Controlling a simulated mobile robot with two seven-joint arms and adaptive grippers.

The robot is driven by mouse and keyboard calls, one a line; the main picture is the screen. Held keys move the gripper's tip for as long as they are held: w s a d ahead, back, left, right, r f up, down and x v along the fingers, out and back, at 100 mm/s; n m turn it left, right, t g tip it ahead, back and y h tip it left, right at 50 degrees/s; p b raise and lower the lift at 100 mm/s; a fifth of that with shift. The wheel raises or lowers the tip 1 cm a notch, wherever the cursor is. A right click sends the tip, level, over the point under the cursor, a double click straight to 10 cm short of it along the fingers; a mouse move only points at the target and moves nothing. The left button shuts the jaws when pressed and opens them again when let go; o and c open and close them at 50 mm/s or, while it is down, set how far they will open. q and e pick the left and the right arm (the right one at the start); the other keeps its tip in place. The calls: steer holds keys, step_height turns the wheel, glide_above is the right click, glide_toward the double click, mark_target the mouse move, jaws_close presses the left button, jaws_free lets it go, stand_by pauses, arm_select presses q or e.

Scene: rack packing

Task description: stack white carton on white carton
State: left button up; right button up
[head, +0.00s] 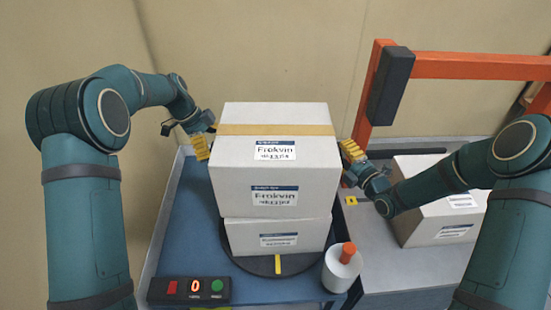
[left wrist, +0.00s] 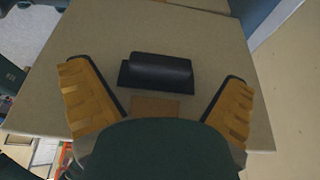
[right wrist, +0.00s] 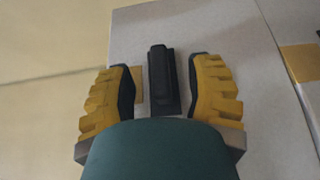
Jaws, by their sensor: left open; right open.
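The upper white carton (head: 270,170), with a tan tape strip and printed labels, sits on a lower white carton (head: 300,235), slightly offset from it. My left gripper (head: 201,147) is at the upper carton's left side. In the left wrist view its spread fingers are on either side of a black handle (left wrist: 158,75) on a carton face. My right gripper (head: 354,151) is at the carton's right side. In the right wrist view its spread fingers flank another black handle (right wrist: 163,80). Both grippers are open, and neither grips a handle.
The lower carton stands on a dark round plate (head: 265,264) on a blue table (head: 190,250). A button box (head: 188,291) and a white cylinder with an orange top (head: 342,270) are at the front. Another white carton (head: 425,222) and an orange frame (head: 470,66) are at right.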

arm_select(q)
steer(key=shift+d+f, duration=0.3)
steer(key=shift+f, duration=0.3)
arm_select(e)
steer(key=shift+w+a, duration=0.35)
steer(key=shift+w, duration=0.25)
arm_select(q)
steer(key=c, duration=1)
arm_select(e)
steer(key=c, duration=0.9)
arm_select(q)
steer(key=c, duration=0.4)
arm_select(e)
jaws_close()
arm_select(q)
steer(key=shift+w+r, duration=0.15)
steer(key=shift+r, duration=0.05)
arm_select(e)
steer(key=shift+w+r, duration=0.1)
steer(key=shift+r, duration=0.15)
